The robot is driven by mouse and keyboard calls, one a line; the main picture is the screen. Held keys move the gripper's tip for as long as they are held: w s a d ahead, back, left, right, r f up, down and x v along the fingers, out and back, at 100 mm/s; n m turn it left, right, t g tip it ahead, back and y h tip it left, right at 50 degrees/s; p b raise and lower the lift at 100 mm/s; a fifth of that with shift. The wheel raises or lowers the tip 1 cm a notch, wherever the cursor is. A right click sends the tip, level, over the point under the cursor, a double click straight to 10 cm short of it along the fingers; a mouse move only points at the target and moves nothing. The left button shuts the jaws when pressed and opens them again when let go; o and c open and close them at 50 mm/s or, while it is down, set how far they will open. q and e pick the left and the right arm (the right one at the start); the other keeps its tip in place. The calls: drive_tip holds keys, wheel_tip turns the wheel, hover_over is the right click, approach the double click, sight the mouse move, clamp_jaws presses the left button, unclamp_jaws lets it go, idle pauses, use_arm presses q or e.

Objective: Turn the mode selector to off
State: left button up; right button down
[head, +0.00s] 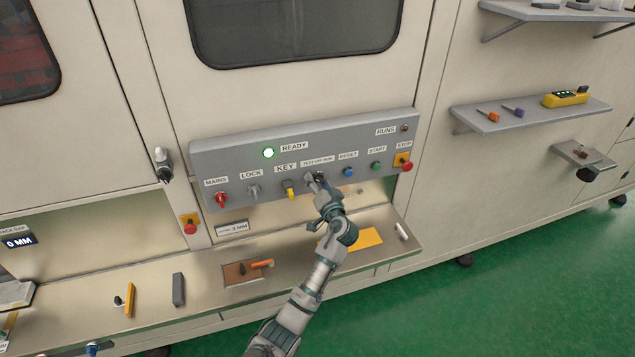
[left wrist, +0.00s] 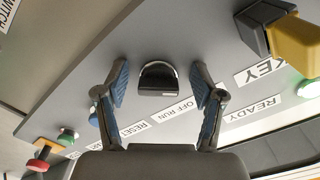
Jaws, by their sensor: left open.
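The mode selector (left wrist: 158,78) is a dark knob with a bright rim on the grey control panel. Its label (head: 317,161) reads TEST OFF RUN in the head view; in the left wrist view OFF RUN is legible. My left gripper (head: 319,183) is at the panel in front of the selector and hides part of it. In the left wrist view my left gripper (left wrist: 159,70) is open, with one blue-padded finger on each side of the knob and a visible gap to both. I cannot tell which position the knob points to. My right gripper is not in view.
The yellow key switch (head: 290,190) is just left of the selector and the blue reset button (head: 348,172) just right. A green ready lamp (head: 268,153) is lit. The red stop button (head: 405,165) is at the panel's right end. A ledge (head: 210,300) with tools runs below.

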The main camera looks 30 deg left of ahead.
use_arm(q)
drive_tip(key=shift+d+r, duration=0.25)
drive_tip(key=shift+d, duration=0.55)
drive_tip(key=shift+c, duration=0.4)
drive_tip(key=shift+d+r, duration=0.1)
drive_tip(key=shift+d, duration=0.1)
drive_tip(key=c, duration=0.8)
drive_tip(key=shift+s+a, duration=0.1)
drive_tip(key=shift+a, duration=0.05)
drive_tip(key=shift+c, duration=1.3)
drive_tip(key=shift+a, duration=0.25)
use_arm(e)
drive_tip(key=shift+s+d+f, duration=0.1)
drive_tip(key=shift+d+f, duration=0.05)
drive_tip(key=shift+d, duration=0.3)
use_arm(q)
drive_tip(key=shift+f, duration=0.2)
drive_tip(key=m+p, duration=0.4)
drive_tip(key=m, duration=0.1)
drive_tip(key=shift+r, duration=0.1)
drive_tip(key=shift+a+m+p, duration=0.1)
drive_tip(key=shift+m+p, duration=1.55)
drive_tip(key=shift+m, duration=0.75)
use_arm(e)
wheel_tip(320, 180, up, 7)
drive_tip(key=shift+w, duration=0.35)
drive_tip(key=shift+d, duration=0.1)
